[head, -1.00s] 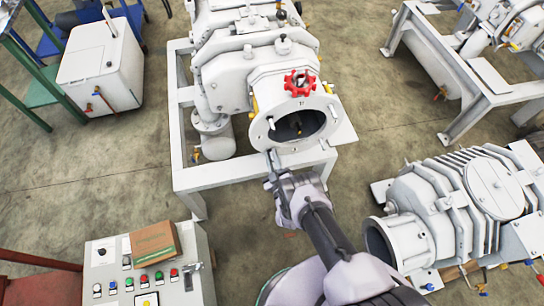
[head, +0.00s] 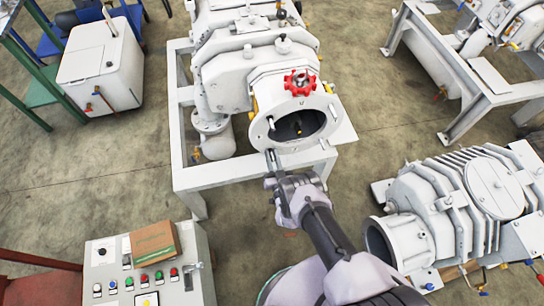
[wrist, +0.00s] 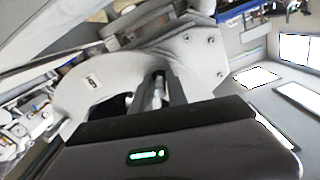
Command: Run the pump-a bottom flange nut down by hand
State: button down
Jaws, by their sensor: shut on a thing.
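The white round flange (head: 262,130) of the pump stands open toward me at the front of its frame, with a red handwheel above it. My gripper (head: 273,158) is at the lower left edge of this flange, its fingers pointing up at the rim. In the wrist view, the two dark fingers (wrist: 160,92) are close together against the flange face (wrist: 90,85), shut on a small light-grey piece, the bottom flange nut (wrist: 158,90). The nut is mostly hidden between the fingers, and in the head view it is too small to tell.
The white frame (head: 225,178) runs under the pump, close to my gripper. Another ribbed pump (head: 455,205) lies to the right. A control box (head: 150,270) with a cardboard box (head: 155,243) on it stands front left. Bare floor is between them.

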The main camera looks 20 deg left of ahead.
jog(key=shift+f, duration=0.1)
dwell(0.6)
jog(key=c, duration=1.3)
grip_release()
jog(key=shift+m, duration=0.3)
